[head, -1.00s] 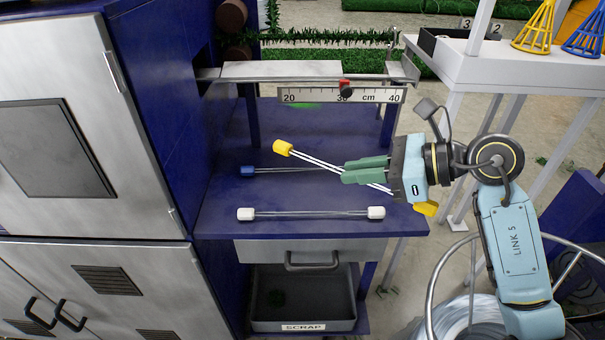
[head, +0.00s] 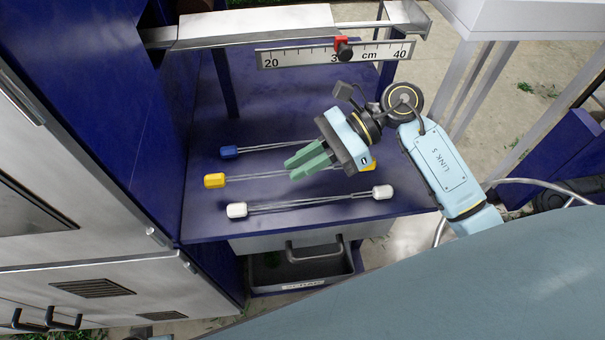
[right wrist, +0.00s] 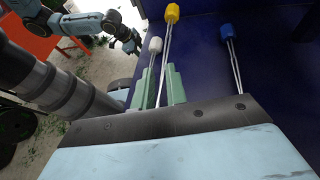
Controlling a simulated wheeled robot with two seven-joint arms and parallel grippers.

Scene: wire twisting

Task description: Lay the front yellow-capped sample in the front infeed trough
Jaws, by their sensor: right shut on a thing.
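The yellow-capped sample (head: 214,181), two thin wires with a yellow cap at each end, lies across the blue bench between the others. Its far-right cap is partly hidden behind my right gripper (head: 307,160). The green fingers of that gripper are shut around its wires. In the right wrist view the sample (right wrist: 172,13) runs down between the fingers (right wrist: 159,88). I cannot tell whether it touches the bench. A metal channel (head: 255,27) runs above the bench; I cannot tell if it is the front infeed trough. My left gripper (right wrist: 130,40) seems to show small and dark.
A white-capped sample (head: 237,210) lies in front and a blue-capped one (head: 229,152) behind. A ruler with a red slider (head: 342,45) hangs below the channel. A steel cabinet (head: 45,200) stands left. A scrap drawer (head: 300,270) is below.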

